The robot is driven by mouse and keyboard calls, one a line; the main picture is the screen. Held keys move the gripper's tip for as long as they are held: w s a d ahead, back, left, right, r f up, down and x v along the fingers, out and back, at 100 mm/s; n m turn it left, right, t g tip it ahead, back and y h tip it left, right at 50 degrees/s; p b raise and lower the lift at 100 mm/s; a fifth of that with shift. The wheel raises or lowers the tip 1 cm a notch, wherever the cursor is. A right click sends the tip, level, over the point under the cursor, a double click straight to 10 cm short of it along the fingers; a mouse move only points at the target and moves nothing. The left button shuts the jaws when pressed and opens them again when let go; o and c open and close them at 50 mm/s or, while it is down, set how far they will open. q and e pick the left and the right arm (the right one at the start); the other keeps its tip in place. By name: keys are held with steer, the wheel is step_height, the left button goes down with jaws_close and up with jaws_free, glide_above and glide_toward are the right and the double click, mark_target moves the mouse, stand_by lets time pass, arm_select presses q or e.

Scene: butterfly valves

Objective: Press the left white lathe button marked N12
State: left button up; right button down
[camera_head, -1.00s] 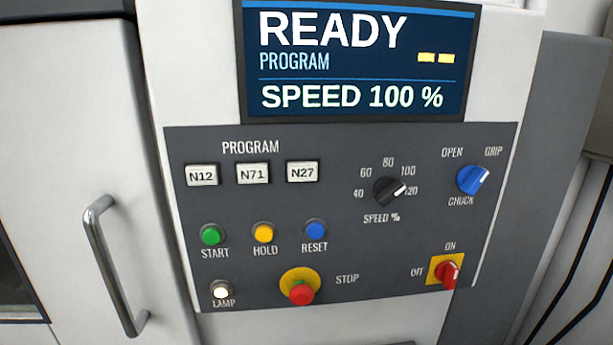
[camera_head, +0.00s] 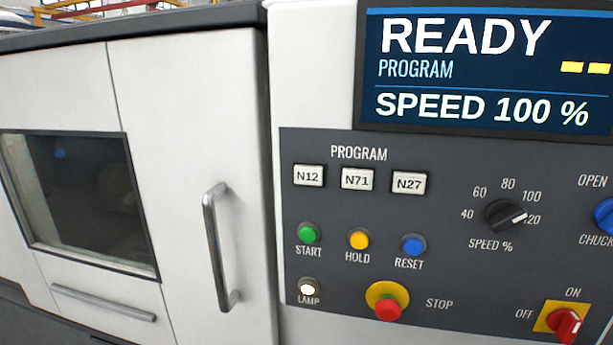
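The white N12 button (camera_head: 308,175) is the leftmost of the three white program buttons on the dark grey lathe panel (camera_head: 455,240). The N71 button (camera_head: 357,179) and the N27 button (camera_head: 409,183) sit to its right. The screen (camera_head: 485,65) above reads READY, PROGRAM with two yellow dashes, and SPEED 100 %. Neither of my grippers shows in the head view. Nothing covers the N12 button.
Below the program row are a green START button (camera_head: 308,233), a yellow HOLD button (camera_head: 358,240) and a blue RESET button (camera_head: 413,245). A red STOP knob (camera_head: 388,308) sits lower. A door handle (camera_head: 217,248) stands out left of the panel.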

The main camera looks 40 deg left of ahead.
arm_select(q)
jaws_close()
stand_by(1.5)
